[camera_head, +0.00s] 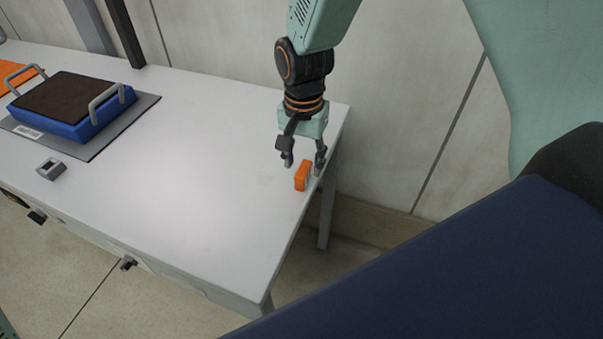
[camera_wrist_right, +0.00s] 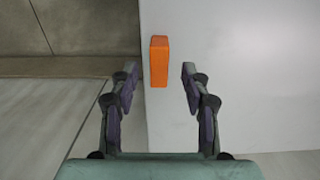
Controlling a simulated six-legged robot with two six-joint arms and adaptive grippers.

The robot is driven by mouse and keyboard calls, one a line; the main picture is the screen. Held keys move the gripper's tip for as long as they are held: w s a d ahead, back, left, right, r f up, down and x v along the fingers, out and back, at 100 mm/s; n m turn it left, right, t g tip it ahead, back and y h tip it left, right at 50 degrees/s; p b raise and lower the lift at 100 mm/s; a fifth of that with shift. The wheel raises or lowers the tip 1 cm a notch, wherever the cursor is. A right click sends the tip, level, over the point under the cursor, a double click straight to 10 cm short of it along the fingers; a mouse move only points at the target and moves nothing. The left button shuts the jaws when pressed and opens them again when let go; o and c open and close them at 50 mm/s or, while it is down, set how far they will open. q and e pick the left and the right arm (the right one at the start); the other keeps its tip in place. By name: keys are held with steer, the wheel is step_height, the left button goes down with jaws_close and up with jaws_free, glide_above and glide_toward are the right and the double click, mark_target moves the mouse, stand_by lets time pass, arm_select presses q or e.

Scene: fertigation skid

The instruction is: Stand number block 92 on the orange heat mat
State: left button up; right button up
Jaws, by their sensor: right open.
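An orange block (camera_head: 302,176) stands upright near the right edge of the white table; no number on it can be read. My right gripper (camera_head: 303,165) is open just above and behind it, pointing down. In the right wrist view the block (camera_wrist_right: 159,62) shows between and slightly beyond the two open fingertips (camera_wrist_right: 159,78), with gaps on both sides. An orange mat (camera_head: 20,76) lies at the far left of the table, cut off by the picture edge and partly hidden. My left gripper is not in view.
A blue tray (camera_head: 92,126) with a brown top and grey handles sits on a grey plate (camera_head: 125,124) beside the orange mat. A small grey piece (camera_head: 51,168) lies near the front edge. The white table (camera_head: 200,150) is bare between these and the block. A wall stands behind.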

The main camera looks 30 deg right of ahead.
mark_target(305, 168)
step_height(305, 168, down, 3)
steer(key=shift+s+d, duration=0.1)
steer(key=shift+d, duration=0.05)
steer(key=shift+f+b, duration=0.3)
steer(key=shift+f, duration=0.1)
steer(key=shift+c, duration=0.3)
steer(key=shift+c, duration=0.8)
jaws_close()
